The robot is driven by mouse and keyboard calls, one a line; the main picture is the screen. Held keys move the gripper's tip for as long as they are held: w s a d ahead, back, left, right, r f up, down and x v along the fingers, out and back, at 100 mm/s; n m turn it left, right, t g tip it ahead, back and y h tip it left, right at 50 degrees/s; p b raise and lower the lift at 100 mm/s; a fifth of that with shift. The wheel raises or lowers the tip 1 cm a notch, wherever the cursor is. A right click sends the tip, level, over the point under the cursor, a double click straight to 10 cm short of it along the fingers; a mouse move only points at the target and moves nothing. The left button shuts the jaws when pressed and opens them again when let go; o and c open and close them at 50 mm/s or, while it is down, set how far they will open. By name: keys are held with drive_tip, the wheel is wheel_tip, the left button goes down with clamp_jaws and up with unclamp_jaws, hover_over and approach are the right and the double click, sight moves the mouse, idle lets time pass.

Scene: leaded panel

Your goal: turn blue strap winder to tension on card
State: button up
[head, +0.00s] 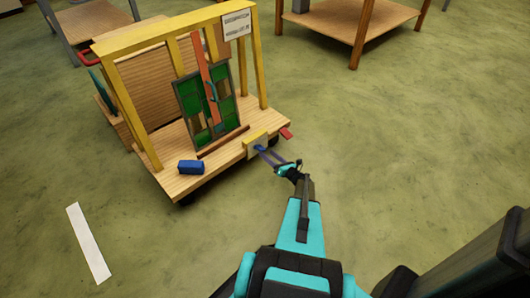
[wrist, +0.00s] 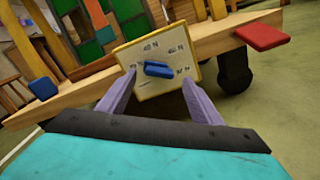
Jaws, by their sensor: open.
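The blue strap winder (wrist: 158,69) is a small bar knob on a yellow-edged dial plate (wrist: 135,57), lying nearly level in the wrist view. The plate carries several marks; 40 N shows at the top and 60 N at upper right. Which mark the knob points at is unclear. In the head view the winder (head: 260,148) is on the cart's front edge. My gripper (wrist: 158,84) is open, its fingers on either side of the winder and apart from it. It also shows in the head view (head: 269,157). The card (head: 236,25) hangs at the frame's top right; its writing is too small to read.
The wooden cart (head: 178,150) holds a green leaded panel (head: 188,98) with an orange-red strip (head: 203,62) across it. A blue block (head: 191,167) lies at the deck's left front. A red pedal-like tab (head: 286,133) sticks out right of the dial.

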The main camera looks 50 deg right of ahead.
drive_tip(key=s+p, duration=0.1)
drive_tip(key=s, duration=0.7)
drive_tip(key=shift+s+a, duration=0.25)
drive_tip(key=shift+s, duration=0.1)
drive_tip(key=shift+a, duration=0.1)
